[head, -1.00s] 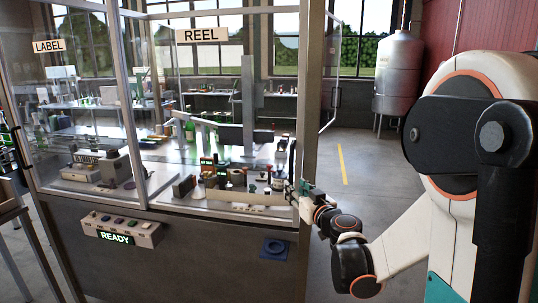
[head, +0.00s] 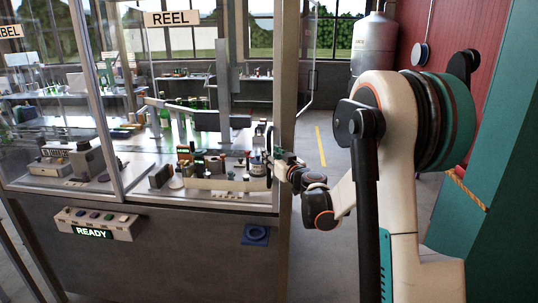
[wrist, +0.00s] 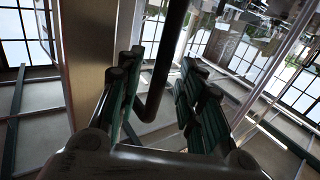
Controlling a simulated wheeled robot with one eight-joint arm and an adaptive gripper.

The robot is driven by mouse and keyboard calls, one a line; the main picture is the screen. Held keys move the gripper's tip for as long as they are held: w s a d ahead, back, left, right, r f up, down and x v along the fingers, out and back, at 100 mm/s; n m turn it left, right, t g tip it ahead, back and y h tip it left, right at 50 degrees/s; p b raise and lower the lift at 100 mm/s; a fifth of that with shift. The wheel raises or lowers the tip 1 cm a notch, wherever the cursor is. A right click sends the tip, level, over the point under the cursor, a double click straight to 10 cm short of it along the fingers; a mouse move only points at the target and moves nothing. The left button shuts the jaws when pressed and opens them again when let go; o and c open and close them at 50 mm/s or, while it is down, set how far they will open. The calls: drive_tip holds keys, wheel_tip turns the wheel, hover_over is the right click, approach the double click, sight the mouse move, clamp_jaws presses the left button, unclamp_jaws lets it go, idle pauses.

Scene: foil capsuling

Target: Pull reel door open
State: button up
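In the wrist view, my gripper (wrist: 162,64) is open, with green-padded fingers on both sides of the dark bent handle bar (wrist: 167,70). The bar is closer to the left finger; I cannot tell if they touch.
A READY button panel (head: 95,223) sticks out from the cabinet's lower front. Another glass panel with a handle (head: 313,80) stands out at the cabinet's far right. Floor right of the post is clear; a teal structure (head: 500,190) stands at far right.

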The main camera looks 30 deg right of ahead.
drive_tip(key=shift+w, duration=1.25)
clamp_jaws()
